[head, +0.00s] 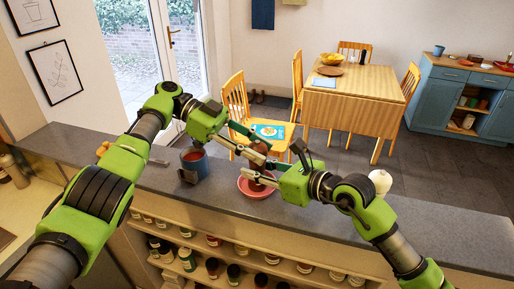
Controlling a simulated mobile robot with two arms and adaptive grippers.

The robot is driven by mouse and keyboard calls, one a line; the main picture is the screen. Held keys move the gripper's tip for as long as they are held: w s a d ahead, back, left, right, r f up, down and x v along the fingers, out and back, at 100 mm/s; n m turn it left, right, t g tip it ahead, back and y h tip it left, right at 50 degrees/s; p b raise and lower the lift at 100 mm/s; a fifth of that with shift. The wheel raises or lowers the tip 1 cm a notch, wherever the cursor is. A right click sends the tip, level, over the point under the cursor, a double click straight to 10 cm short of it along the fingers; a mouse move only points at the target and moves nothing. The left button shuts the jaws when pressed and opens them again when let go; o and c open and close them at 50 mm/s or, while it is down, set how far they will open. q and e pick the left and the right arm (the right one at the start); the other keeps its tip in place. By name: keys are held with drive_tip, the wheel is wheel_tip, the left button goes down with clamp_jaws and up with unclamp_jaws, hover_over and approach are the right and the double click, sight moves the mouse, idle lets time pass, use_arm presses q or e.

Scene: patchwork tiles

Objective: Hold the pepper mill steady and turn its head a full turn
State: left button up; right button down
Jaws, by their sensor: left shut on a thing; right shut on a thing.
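The brown pepper mill (257,147) stands upright at the middle of the grey counter, mostly hidden by my fingers. My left gripper (260,151) comes in from the left and is shut on its upper part, the head. My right gripper (257,170) comes in from the right and is shut on the body lower down. The mill's foot appears over a pink bowl (248,193); I cannot tell whether it stands in it or behind it.
A blue mug (195,162) with reddish contents stands left of the mill, with a small dark item beside it. A white rounded object (381,181) stands to the right, near my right arm. The counter (460,225) is clear at the far right. Shelves of jars (187,259) lie below.

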sight(257, 142)
use_arm(q)
drive_tip(key=shift+f, duration=0.35)
drive_tip(key=o, duration=1.2)
drive_tip(key=shift+c, duration=0.2)
drive_tip(key=shift+r, duration=0.1)
wheel_tip(257, 142, up, 10)
